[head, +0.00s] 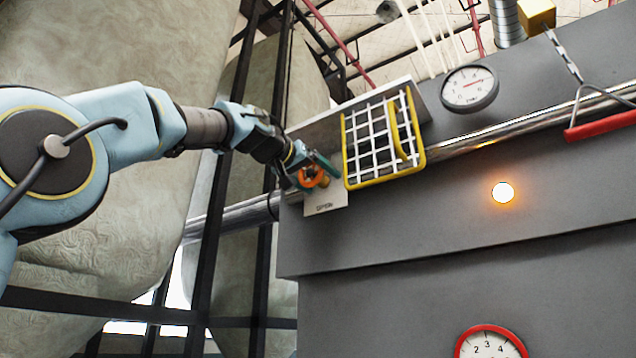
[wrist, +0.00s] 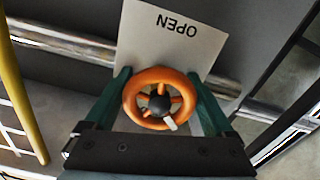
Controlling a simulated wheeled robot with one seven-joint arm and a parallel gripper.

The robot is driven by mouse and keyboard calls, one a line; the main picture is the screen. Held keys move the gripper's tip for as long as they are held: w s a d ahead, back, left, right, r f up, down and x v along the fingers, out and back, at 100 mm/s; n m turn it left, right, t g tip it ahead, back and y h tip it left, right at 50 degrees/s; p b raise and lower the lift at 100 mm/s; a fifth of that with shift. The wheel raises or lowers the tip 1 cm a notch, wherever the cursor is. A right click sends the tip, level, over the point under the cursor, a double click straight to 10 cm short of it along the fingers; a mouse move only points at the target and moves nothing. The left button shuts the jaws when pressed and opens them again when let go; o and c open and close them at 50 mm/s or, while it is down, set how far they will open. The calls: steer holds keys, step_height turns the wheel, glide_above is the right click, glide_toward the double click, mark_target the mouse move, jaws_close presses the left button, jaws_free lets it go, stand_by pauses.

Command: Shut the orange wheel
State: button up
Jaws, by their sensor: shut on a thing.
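The orange wheel (wrist: 147,79) shows large in the wrist view, a spoked ring with a dark hub and a small pale mark at its lower right. My gripper (wrist: 162,100) is shut on it, with one green finger on each side of the rim. In the head view the orange wheel (head: 307,180) is small and partly hidden by my gripper (head: 316,170), at the left end of the grey press. A pale plate (wrist: 186,50) behind the wheel reads "OPEN", upside down in the wrist view.
A yellow-framed white grid guard (head: 383,138) stands just right of the wheel. A metal pipe (head: 470,143) runs along the press. A red-handled bar (head: 600,125), a glowing orange lamp (head: 502,192) and round gauges (head: 470,88) are farther right. Dark frame posts stand behind my arm.

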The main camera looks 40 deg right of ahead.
steer(key=m, duration=0.4)
steer(key=shift+w+m+b, duration=0.1)
steer(key=shift+m+b, duration=0.2)
steer(key=shift+b, duration=0.1)
steer(key=m, duration=0.4)
steer(key=shift+m, duration=0.4)
steer(key=o, duration=1.1)
steer(key=shift+a+b, duration=0.1)
steer(key=shift+b, duration=0.2)
steer(key=shift+b+v, duration=2.75)
steer(key=shift+v, duration=2.55)
steer(key=shift+w, duration=0.1)
